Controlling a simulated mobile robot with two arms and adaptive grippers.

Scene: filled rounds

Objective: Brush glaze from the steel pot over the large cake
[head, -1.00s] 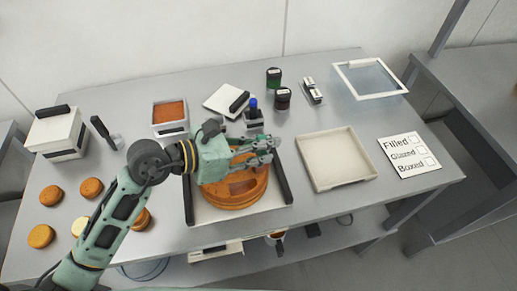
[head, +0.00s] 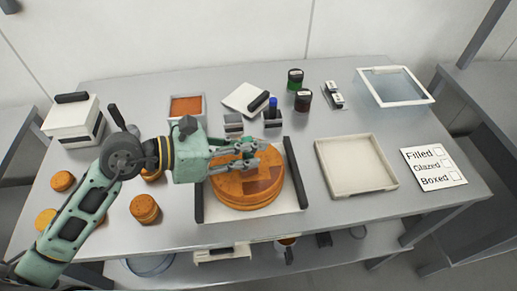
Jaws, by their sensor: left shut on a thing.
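The large cake (head: 245,196) is a thick round orange-brown cake on a white board with dark side rails. Darker brown patches show on its top. My left gripper (head: 254,156) is over the far part of the cake, shut on a thin thing that seems to be the brush. It is mostly hidden by the fingers, and I cannot tell whether it touches the cake. I cannot make out the steel pot for sure. A small steel holder (head: 233,124) stands behind the gripper. My right gripper is not in view.
A square tub (head: 172,107) with orange-brown filling stands behind my arm. Several small round cakes (head: 145,209) lie at the left. An empty cream tray (head: 322,160) and a label card (head: 408,167) are at the right. Jars (head: 303,104) stand at the back.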

